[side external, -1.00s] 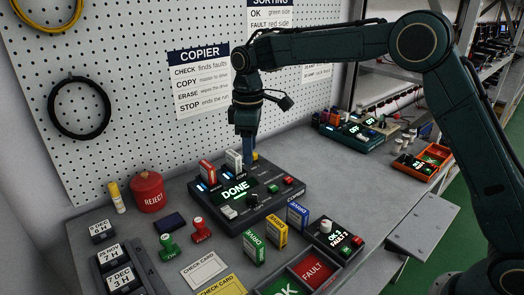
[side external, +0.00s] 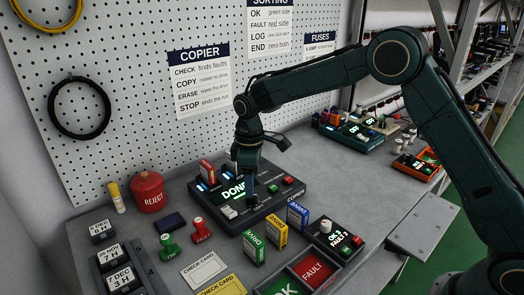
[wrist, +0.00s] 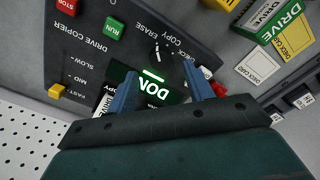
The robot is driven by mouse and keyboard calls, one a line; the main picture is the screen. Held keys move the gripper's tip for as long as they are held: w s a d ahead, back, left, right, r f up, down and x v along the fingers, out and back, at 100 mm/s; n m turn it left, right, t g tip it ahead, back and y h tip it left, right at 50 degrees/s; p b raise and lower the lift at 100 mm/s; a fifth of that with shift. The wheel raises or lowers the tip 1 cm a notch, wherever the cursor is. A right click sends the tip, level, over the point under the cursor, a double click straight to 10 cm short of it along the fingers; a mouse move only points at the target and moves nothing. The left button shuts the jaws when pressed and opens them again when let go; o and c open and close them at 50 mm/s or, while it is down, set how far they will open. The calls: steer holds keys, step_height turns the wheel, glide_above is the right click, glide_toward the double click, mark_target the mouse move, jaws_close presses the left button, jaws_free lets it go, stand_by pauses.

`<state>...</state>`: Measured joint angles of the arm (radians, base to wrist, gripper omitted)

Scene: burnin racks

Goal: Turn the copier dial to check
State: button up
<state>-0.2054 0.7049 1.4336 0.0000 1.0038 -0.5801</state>
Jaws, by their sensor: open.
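The copier (side external: 292,203) is a dark box on the bench with a lit screen (side external: 232,190) reading DONE, partly covered by my gripper. In the wrist view, its dial (wrist: 160,53) is a small dark knob with a pale mark, beside the printed words COPY, ERASE and CHECK. I cannot tell surely which word the mark points at.
A red drive (side external: 207,172) stands in the copier's back left. RUN (wrist: 114,27) and STOP (wrist: 67,6) buttons and a yellow speed slider (wrist: 56,91) lie on the panel. Green, yellow and blue drives (side external: 297,215) stand in front of the copier.

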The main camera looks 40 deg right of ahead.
steer(key=shift+f, duration=2)
steer(key=c, duration=1)
